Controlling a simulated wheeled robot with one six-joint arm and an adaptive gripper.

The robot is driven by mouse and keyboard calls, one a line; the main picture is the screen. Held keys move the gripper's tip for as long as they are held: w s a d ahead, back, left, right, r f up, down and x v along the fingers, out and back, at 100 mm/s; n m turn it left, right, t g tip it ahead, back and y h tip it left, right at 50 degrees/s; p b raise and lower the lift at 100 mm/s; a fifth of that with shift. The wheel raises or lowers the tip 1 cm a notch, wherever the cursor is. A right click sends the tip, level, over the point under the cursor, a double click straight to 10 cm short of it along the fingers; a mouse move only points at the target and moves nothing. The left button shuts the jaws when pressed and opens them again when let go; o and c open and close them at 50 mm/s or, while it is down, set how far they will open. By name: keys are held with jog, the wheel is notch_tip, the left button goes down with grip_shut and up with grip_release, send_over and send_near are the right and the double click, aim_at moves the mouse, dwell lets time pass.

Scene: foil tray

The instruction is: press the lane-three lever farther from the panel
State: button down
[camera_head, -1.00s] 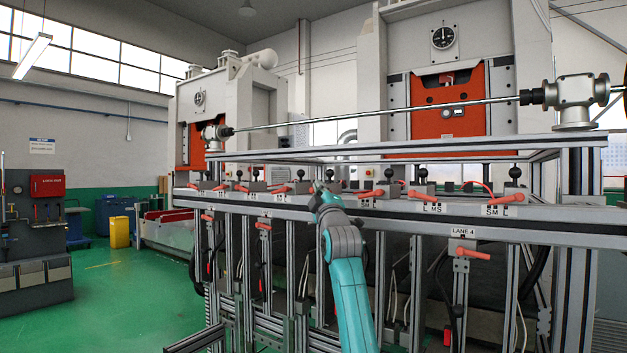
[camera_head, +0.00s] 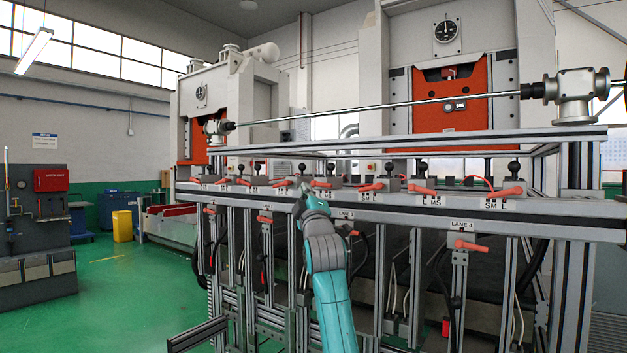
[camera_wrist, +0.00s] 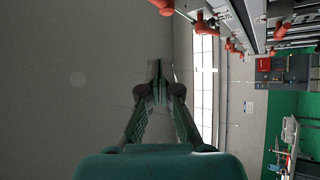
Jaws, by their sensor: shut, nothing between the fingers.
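Orange levers stand along the aluminium rail in the head view. A plate partly behind my arm, its text too small to read, sits left of the LANE 4 plate (camera_head: 462,224). Above it are two orange levers, one at the left (camera_head: 321,184) and one at the right (camera_head: 370,187). My gripper (camera_head: 304,186) is raised at rail height, just left of the left lever in the picture; I cannot tell whether they touch. In the wrist view my gripper (camera_wrist: 158,86) is shut and empty, pointing at a plain grey wall, with orange levers (camera_wrist: 282,30) off to the upper right.
The long aluminium rail (camera_head: 400,212) and the upper frame bar (camera_head: 400,143) run across the bench. More levers (camera_head: 422,189) and black knobs line it to the right. A yellow bin (camera_head: 122,226) and open green floor (camera_head: 120,285) lie at the left.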

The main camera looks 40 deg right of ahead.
jog(key=shift+s+a+f, duration=0.25)
jog(key=shift+a+f, duration=0.65)
jog(key=shift+f, duration=0.3)
